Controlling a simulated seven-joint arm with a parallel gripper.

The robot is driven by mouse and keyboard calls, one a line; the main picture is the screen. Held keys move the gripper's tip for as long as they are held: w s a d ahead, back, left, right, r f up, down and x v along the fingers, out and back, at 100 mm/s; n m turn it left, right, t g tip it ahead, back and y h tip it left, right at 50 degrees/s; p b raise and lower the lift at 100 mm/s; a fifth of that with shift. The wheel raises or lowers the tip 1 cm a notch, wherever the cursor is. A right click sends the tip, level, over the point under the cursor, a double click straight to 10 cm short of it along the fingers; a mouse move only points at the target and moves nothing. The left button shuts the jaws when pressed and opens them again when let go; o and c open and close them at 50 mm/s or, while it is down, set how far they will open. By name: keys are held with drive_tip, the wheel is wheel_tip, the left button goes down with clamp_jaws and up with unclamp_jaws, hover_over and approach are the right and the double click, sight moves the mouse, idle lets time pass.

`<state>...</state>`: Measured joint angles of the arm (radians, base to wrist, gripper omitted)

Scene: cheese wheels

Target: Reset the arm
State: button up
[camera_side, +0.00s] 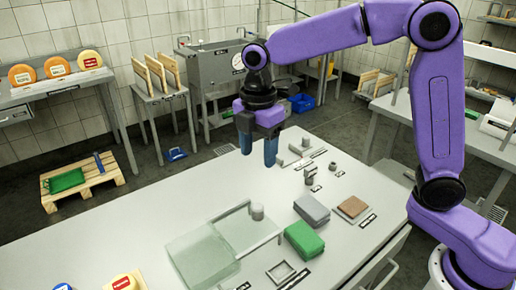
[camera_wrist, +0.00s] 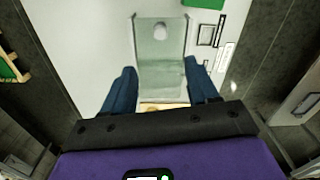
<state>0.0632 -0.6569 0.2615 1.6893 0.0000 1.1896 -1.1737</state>
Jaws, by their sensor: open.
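My purple arm reaches over the white table (camera_side: 120,240) from the right. My gripper (camera_side: 258,158) hangs above the far part of the table, blue fingers pointing down. The fingers are apart and nothing shows between them. In the wrist view the gripper (camera_wrist: 160,95) is also open, with a finger on each side of the view of the glass tray. The greenish glass tray (camera_side: 205,258) lies on the table, well apart from the gripper in the side view.
A green block (camera_side: 304,240), a grey block (camera_side: 312,209) and a brown square (camera_side: 352,207) lie on the table's right side. Small grey metal pieces (camera_side: 310,175) stand behind them. The table's left part is mostly clear.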

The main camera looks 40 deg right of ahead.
drive_tip(key=s+d+f+m, duration=0.1)
drive_tip(key=s+d, duration=0.3)
drive_tip(key=s, duration=0.5)
drive_tip(key=s+d+f+m, duration=0.2)
drive_tip(key=s+d+m, duration=0.2)
drive_tip(key=s, duration=0.5)
drive_tip(key=s+d+f+m, duration=0.2)
drive_tip(key=s+d, duration=0.4)
drive_tip(key=s, duration=0.3)
drive_tip(key=shift+m, duration=0.3)
